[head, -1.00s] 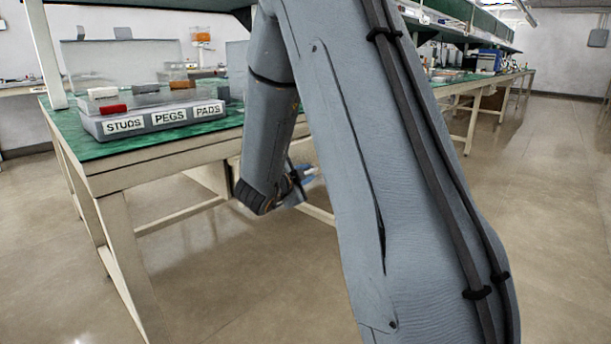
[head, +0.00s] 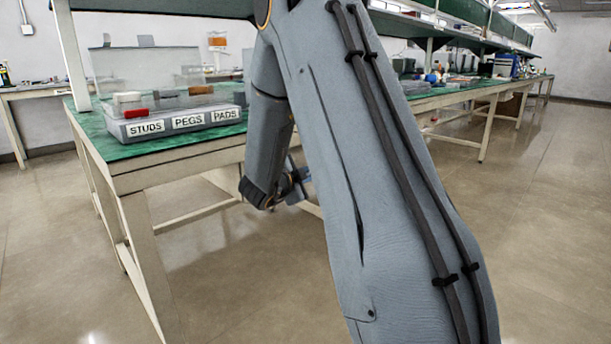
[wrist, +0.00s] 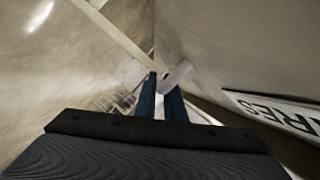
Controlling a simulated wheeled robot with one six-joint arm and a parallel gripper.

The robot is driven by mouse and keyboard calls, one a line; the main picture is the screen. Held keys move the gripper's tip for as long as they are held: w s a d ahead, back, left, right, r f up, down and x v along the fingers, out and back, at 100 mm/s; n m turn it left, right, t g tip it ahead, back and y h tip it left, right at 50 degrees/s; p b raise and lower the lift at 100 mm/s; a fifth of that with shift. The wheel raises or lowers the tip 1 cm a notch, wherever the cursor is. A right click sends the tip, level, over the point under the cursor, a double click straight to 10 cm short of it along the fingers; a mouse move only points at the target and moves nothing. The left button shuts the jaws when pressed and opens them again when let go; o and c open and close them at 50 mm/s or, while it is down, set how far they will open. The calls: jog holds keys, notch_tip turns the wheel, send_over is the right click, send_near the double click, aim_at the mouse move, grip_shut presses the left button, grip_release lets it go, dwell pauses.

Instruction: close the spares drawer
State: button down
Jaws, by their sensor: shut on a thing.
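The spares drawer shows in the wrist view as a pale front (wrist: 215,60), with a white label (wrist: 285,112) whose visible letters read "RES". A pale rounded handle (wrist: 177,75) stands at the fingertips. My gripper (wrist: 160,98) has two blue fingers and is shut on this handle. How far the drawer stands out cannot be told. In the head view my gripper (head: 303,188) is small and partly hidden by my arm, below the level of the green bench top (head: 165,160). The drawer itself is not clearly seen there.
A grey bin labelled STUDS, PEGS and PADS (head: 172,134) stands on the bench, with small blocks and a clear panel. The bench's pale legs (head: 148,245) stand at left. Open floor (head: 70,250) lies in front. Another bench (head: 470,97) runs back at right.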

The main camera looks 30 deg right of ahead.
jog(key=c, duration=2.1)
grip_release()
jog(key=shift+w+a, duration=0.15)
jog(key=shift+w, duration=0.1)
jog(key=shift+p+v, duration=1.35)
jog(key=shift+v, duration=2.55)
jog(key=shift+s, duration=0.15)
